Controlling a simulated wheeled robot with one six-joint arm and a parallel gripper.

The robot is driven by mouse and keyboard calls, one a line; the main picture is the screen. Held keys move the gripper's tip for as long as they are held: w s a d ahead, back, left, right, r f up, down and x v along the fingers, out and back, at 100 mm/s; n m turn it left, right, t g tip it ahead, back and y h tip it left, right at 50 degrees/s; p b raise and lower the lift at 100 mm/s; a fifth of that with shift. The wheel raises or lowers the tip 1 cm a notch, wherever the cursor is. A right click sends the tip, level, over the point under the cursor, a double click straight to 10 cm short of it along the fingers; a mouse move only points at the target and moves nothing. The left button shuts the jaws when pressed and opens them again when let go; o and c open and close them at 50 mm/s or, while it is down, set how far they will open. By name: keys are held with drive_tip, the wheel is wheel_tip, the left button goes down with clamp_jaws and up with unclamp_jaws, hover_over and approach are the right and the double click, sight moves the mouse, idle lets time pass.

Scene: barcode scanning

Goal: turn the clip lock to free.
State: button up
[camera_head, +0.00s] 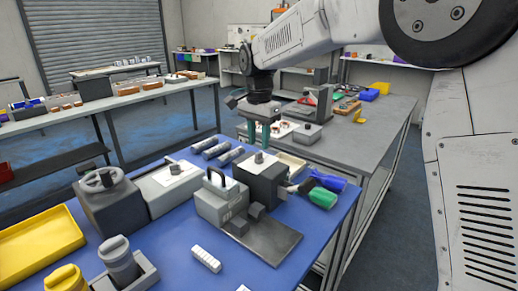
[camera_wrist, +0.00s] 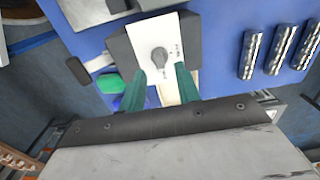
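A grey rotary knob (camera_wrist: 159,57) sits on a white plate (camera_wrist: 148,35) on top of a dark box, in the wrist view. I take this knob for the clip lock. Small dark marks stand beside it, too small to read. In the head view the knob (camera_head: 259,157) tops the dark box (camera_head: 262,181) on the blue table. My gripper (camera_wrist: 161,70) is open, its two green fingers apart and empty, one to each side just below the knob in the wrist view. In the head view my gripper (camera_head: 261,142) points down above the box, apparently not touching the knob.
A grey block with a black handle (camera_head: 222,203) stands left of the box. Green (camera_head: 322,197) and blue (camera_head: 328,178) items lie to its right. Several grey cylinders (camera_head: 216,149) lie behind it. A grey table (camera_head: 380,125) stands beyond the blue one.

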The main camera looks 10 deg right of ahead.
sight(259, 152)
drive_tip(key=shift+f, duration=1.8)
drive_tip(key=shift+c, duration=0.3)
clamp_jaws()
